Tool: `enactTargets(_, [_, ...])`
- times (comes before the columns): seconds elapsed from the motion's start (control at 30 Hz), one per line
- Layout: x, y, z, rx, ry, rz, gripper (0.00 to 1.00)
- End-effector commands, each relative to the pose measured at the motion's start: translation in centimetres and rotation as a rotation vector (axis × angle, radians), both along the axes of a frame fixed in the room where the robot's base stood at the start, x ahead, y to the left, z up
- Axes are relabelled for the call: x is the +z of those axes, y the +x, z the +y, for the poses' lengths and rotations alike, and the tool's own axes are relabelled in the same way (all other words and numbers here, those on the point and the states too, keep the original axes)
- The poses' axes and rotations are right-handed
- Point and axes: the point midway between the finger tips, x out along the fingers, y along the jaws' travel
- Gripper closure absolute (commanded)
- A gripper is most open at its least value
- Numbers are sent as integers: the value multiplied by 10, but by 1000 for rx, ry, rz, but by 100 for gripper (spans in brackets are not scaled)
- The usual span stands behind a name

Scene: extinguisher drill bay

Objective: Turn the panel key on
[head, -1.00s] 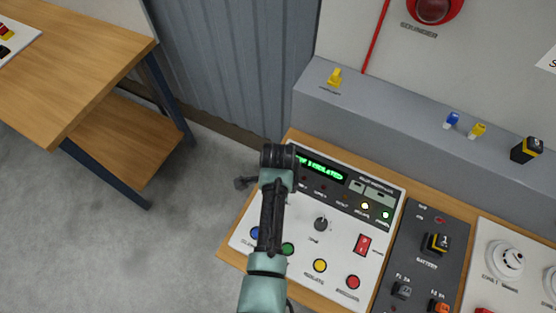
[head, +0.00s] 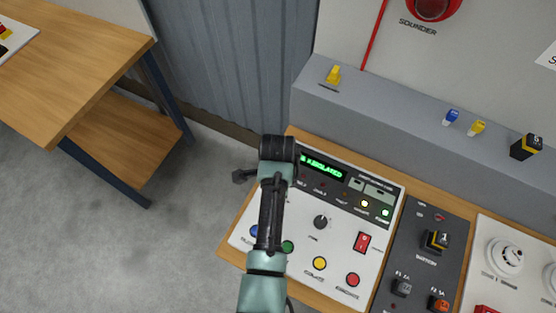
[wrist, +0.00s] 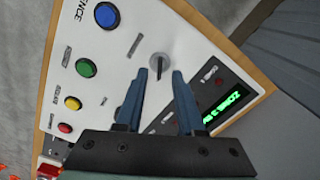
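The key switch (wrist: 160,62) is a round silver face on the white panel (wrist: 192,40), with a thin grey key standing out of it. It shows in the wrist view; in the head view my arm hides it. My gripper (wrist: 159,75) is open, its two blue fingers pointing at the panel. The fingertips lie on either side of the key in the picture, with a gap to each side. I cannot tell how deep they reach along it. The fingers do not show in the head view.
Blue (wrist: 107,15), green (wrist: 86,67), yellow (wrist: 73,103) and red buttons line one panel edge. The green-lit display (wrist: 222,112) is beside the right finger. In the head view, a black knob (head: 321,222) and red rocker switch (head: 361,242) sit right of my arm.

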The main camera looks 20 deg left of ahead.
Motion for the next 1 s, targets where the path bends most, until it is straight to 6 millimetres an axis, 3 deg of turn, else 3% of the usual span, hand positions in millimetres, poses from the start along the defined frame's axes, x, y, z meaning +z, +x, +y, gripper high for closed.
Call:
enactTargets(0.3, [66,2,0,-1,1,-7,62])
enactTargets(0.5, [97,1,0,-1,1,-4,62])
enactTargets(0.7, [108,0,0,-1,0,-1,62])
enactTargets(1.0, [108,0,0,-1,-1,0,62])
